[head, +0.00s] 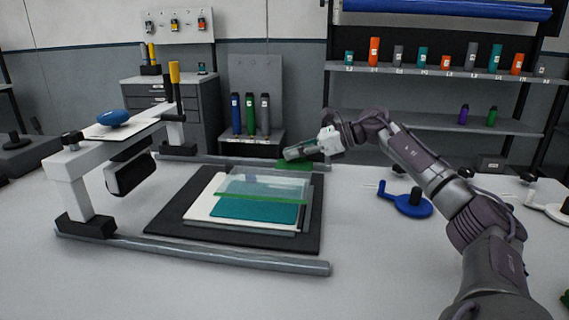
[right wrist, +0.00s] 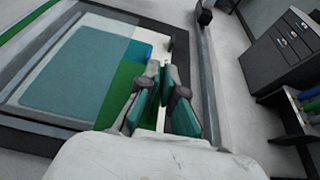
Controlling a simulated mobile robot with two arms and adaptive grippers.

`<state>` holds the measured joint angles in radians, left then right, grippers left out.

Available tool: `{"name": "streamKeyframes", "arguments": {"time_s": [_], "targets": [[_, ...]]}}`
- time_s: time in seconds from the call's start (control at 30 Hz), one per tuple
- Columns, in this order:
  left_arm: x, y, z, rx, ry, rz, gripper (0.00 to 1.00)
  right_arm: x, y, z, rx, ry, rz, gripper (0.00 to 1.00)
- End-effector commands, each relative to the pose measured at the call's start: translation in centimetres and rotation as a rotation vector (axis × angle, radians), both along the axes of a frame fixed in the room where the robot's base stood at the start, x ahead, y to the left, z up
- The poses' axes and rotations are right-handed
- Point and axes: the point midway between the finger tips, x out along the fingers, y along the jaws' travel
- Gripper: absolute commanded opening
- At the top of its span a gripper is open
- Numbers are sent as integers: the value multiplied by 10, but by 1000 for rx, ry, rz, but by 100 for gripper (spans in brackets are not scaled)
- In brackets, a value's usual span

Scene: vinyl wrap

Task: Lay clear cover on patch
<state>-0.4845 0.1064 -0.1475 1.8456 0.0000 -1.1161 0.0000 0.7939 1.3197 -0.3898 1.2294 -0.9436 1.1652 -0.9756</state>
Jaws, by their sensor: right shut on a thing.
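The teal patch (head: 255,210) lies flat on a white sheet on the black mat (head: 170,218); it also shows in the right wrist view (right wrist: 70,70). The clear cover (head: 265,185) is a see-through sheet with a green front edge, over the back part of the patch. A green piece (head: 294,166) shows just below my right gripper (head: 290,154). That gripper is at the mat's back right corner, its teal-padded fingers (right wrist: 162,100) shut on the cover's edge. The exact grip point is hidden between the fingers. My left gripper is not in view.
Grey rails (head: 200,252) run in front of and behind the mat. A white gantry (head: 75,180) with a black roller stands at the left, a blue object (head: 113,117) on top. A blue tool (head: 408,204) lies at the right. The front table is clear.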

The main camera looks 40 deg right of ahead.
Motion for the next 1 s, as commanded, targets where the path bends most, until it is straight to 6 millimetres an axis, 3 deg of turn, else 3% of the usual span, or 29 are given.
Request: {"name": "streamKeyframes", "arguments": {"time_s": [0.1,0.27,0.53,0.97,1.0], "targets": [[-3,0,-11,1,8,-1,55,19,4,-9,4,-3,1,0],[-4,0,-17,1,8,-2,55,29,5,-19,0,0,1,0],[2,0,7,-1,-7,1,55,28,4,-56,-1,3,0,0],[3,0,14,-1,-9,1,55,28,4,-59,-1,-1,0,0],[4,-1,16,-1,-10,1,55,28,4,-60,-1,0,0,7]]}}
